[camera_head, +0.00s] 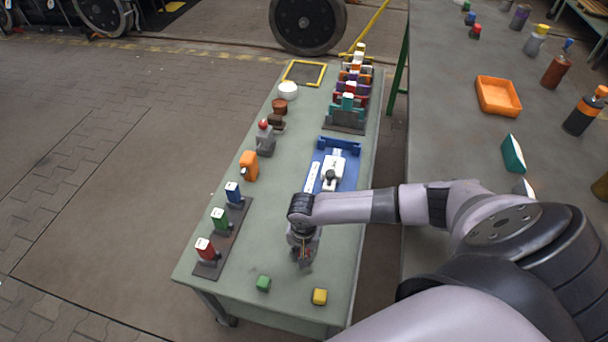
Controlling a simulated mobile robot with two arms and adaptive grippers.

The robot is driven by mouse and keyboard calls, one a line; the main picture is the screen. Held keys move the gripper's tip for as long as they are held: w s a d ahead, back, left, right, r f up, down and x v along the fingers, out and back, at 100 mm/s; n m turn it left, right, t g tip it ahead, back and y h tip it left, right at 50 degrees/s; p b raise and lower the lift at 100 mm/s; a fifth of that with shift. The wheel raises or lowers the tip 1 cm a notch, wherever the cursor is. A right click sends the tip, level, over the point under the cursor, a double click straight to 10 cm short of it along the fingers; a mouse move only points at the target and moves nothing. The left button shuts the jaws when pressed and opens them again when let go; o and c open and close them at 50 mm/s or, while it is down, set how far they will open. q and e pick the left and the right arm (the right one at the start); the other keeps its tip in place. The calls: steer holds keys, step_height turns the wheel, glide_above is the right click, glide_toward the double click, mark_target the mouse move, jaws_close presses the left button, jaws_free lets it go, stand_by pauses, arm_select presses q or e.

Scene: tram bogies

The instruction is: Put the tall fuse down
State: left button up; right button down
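My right gripper (303,258) points down over the front middle of the green table (240,288). Something small, dark and reddish shows at its fingertips, too small to tell whether it is a held fuse or part of the gripper. I cannot pick out the tall fuse for sure. A dark strip (226,243) at the left edge bears a red block (205,249), a green block (220,219) and a blue block (233,193), each with a white top. My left gripper is out of view.
A blue tray (350,145) with white items lies behind the gripper. An orange container (249,165) and a rack (344,127) of coloured pieces stand farther back. A grey table (450,90) is at right.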

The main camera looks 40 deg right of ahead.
steer(key=c, duration=1.3)
jaws_free()
steer(key=shift+f, duration=0.1)
step_height(320, 180, up, 12)
steer(key=shift+r+p, duration=0.15)
steer(key=shift+p, duration=0.6)
